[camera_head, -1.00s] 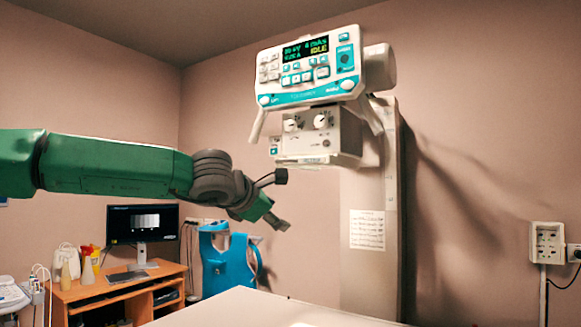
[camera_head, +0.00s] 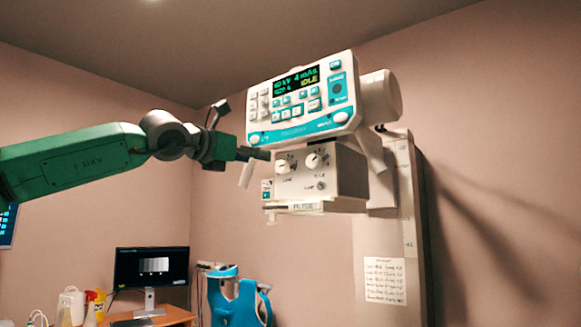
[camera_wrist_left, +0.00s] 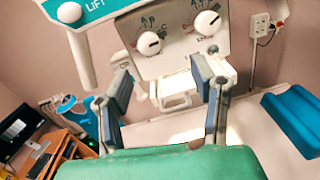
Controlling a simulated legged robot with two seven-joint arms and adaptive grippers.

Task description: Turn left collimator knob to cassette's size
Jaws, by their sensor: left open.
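The left collimator knob (camera_head: 283,166) is a white dial on the front of the collimator box (camera_head: 338,178), under the control panel. It also shows in the left wrist view (camera_wrist_left: 149,43), above and between my open fingers. The right knob (camera_head: 316,160) sits beside it and shows in the wrist view (camera_wrist_left: 207,22). My left gripper (camera_head: 262,154) is close to the left knob, just left of it in the head view. In the wrist view its two fingers (camera_wrist_left: 164,88) are apart with nothing between them. I see no cassette that I can identify. My right gripper is not in view.
The control panel (camera_head: 300,100) with a lit display hangs right above the collimator. A white handle (camera_head: 247,173) hangs down near my gripper. A monitor (camera_head: 152,267) and a blue apron (camera_head: 238,300) are low at the back. A blue pad (camera_wrist_left: 294,118) lies at right in the wrist view.

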